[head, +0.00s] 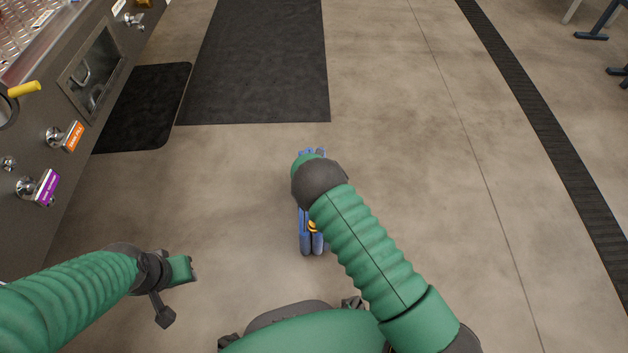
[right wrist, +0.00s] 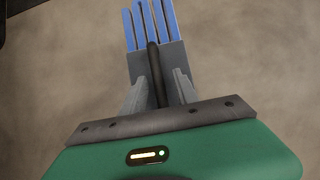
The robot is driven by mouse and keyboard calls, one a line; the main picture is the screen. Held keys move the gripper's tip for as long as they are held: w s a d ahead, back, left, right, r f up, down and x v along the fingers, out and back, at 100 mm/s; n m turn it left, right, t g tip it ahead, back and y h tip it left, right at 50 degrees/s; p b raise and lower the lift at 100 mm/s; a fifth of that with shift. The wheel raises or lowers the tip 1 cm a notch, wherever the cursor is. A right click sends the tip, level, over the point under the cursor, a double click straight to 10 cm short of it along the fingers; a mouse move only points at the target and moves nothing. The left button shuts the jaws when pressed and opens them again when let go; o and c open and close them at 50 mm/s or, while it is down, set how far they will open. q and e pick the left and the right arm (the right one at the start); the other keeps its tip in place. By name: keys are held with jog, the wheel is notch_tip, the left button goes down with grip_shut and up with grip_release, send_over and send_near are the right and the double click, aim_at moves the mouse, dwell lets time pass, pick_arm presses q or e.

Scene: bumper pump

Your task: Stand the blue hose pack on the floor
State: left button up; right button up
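The blue hose pack (head: 311,238) is in the middle of the head view, mostly hidden under my right forearm and hand. Its blue tubes show below the hand, with a small yellow part beside them. In the right wrist view its blue strips (right wrist: 150,25) rise from a grey block, with a dark bar running toward my palm. My right gripper (right wrist: 162,75) has its grey fingers on either side of that bar; whether they grip it is unclear. Whether the pack touches the floor (head: 400,200) is also unclear. My left gripper (head: 190,268) is at lower left, away from the pack, with nothing visible in it.
A dark panel (head: 45,105) with a yellow handle, labelled knobs and a recessed door stands along the left. Black mats (head: 255,60) lie on the floor near it. A dark floor strip (head: 545,120) runs down the right. Bare floor surrounds the pack.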

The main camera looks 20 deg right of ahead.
jog(key=s+d+r+m+g+p, duration=0.1)
jog(key=s+r+m+p, duration=0.2)
jog(key=s+r+m, duration=0.75)
jog(key=s+r+m+g+p, duration=0.1)
jog(key=s+r+m+p, duration=0.2)
jog(key=s+r+m, duration=0.7)
jog(key=s+r+m+g+y, duration=0.1)
jog(key=s+r+m+y, duration=0.1)
jog(key=s+r+m, duration=0.8)
jog(key=shift+s+a+r+m+g, duration=0.15)
jog(key=shift+a+r+m+g, duration=0.3)
jog(key=shift+m, duration=0.7)
